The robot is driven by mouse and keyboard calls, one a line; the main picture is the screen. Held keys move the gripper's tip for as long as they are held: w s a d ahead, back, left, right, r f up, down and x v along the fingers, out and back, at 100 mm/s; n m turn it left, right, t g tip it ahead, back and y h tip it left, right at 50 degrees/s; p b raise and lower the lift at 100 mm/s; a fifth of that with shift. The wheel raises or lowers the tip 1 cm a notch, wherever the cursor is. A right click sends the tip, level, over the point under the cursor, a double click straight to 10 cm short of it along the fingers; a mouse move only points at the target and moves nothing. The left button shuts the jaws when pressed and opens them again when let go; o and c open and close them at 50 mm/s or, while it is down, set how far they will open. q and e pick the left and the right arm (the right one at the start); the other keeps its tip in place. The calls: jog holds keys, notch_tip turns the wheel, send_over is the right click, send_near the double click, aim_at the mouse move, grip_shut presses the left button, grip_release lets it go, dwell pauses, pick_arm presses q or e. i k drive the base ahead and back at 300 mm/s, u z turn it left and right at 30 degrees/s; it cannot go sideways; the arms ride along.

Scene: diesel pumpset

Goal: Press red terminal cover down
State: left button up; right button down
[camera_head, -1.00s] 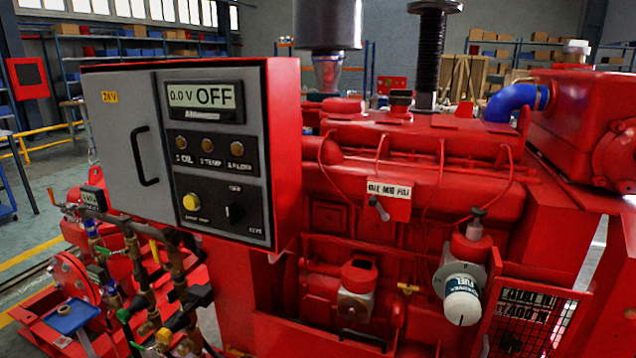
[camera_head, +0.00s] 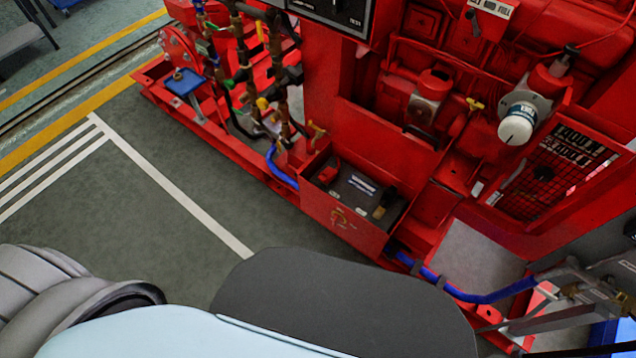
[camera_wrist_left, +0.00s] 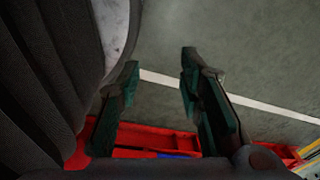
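A dark battery (camera_head: 350,187) sits in an open-topped red box (camera_head: 342,222) low on the front of the red pumpset. A small red terminal cover (camera_head: 328,174) shows on the battery's left end; whether it is raised or flat is too small to tell. A brownish terminal piece (camera_head: 384,203) is at its right end. My left gripper (camera_wrist_left: 160,76) is open and empty in the left wrist view, its two dark green fingers apart over the floor. Neither gripper shows in the head view. The battery is not clearly visible in the left wrist view.
Pipes and valves (camera_head: 262,95) stand left of the battery box. A blue hose (camera_head: 470,295) runs along the skid to the right. A mesh guard (camera_head: 545,175) is at the right. Grey floor (camera_head: 180,220) with white lines is clear at the left.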

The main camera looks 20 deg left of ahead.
aim_at(328, 174)
jog(key=z, duration=0.15)
jog(key=k, duration=0.15)
jog(key=u, duration=1.15)
jog(key=i, duration=0.9)
jog(key=z, duration=1.6)
